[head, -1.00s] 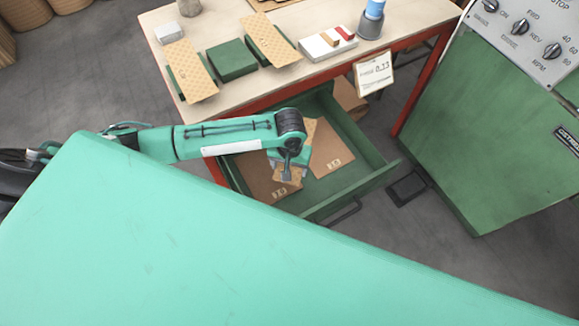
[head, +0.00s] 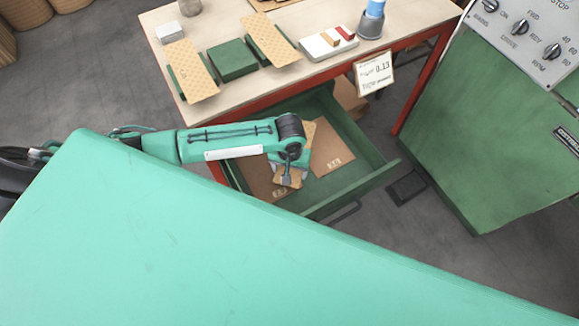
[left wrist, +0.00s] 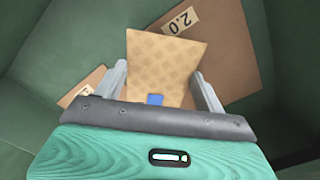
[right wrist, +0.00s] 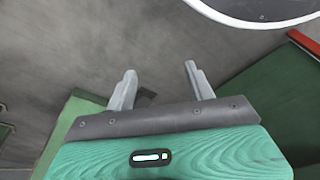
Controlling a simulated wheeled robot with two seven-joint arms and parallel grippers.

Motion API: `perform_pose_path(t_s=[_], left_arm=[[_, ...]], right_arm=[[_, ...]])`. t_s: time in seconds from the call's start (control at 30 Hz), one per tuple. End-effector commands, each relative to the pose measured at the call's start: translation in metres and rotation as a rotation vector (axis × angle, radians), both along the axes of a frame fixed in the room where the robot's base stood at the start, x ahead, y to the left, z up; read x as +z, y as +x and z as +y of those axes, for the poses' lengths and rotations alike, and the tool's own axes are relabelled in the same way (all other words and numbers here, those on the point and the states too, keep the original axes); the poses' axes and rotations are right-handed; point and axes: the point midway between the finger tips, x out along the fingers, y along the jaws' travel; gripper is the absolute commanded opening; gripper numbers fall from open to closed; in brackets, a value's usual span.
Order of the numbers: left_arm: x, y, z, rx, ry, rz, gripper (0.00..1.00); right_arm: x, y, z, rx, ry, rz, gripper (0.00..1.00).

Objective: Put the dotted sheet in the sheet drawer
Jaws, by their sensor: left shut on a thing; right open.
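My left gripper (head: 290,172) is inside the open green sheet drawer (head: 374,176), shut on a tan dotted sheet (left wrist: 165,62). In the left wrist view the sheet stands out between the fingers, with a small blue mark near its lower edge. Plain brown sheets lie on the drawer floor: one (head: 334,158) to the right of the gripper, one (head: 262,178) to its left. One label reads 2.0 in the left wrist view. I cannot tell whether the held sheet touches the drawer floor. My right gripper (right wrist: 160,80) is open and empty, hidden in the head view.
A sign (head: 374,72) hangs at the bench edge. A green machine (head: 490,120) stands right.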

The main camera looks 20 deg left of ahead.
Motion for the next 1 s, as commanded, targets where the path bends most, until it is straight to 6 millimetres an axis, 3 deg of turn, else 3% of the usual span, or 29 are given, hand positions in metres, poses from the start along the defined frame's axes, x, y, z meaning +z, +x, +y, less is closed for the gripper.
perform_pose_path(t_s=[0.03,0.1,0.13,0.53,0.63,1.0], left_arm=[[0.000,0.000,0.000,0.000,0.000,0.000,0.77],[0.000,0.000,0.000,0.000,0.000,0.000,0.91],[0.000,0.000,0.000,0.000,0.000,0.000,0.93],[0.004,0.000,0.000,-0.002,-0.001,-0.001,0.93],[0.010,0.001,0.000,-0.002,-0.001,-0.003,0.93],[0.098,0.001,-0.001,-0.001,-0.003,-0.001,0.93]], right_arm=[[0.000,0.001,0.000,0.001,0.000,-0.001,0.54],[0.000,0.002,0.000,0.001,0.000,-0.003,0.54],[0.001,0.002,0.000,0.001,0.000,-0.003,0.54],[0.000,-0.004,0.001,0.002,0.001,0.009,0.54],[0.017,-0.001,0.005,-0.001,0.008,-0.001,0.54],[-0.016,-0.010,-0.002,0.003,-0.003,0.007,0.54]])
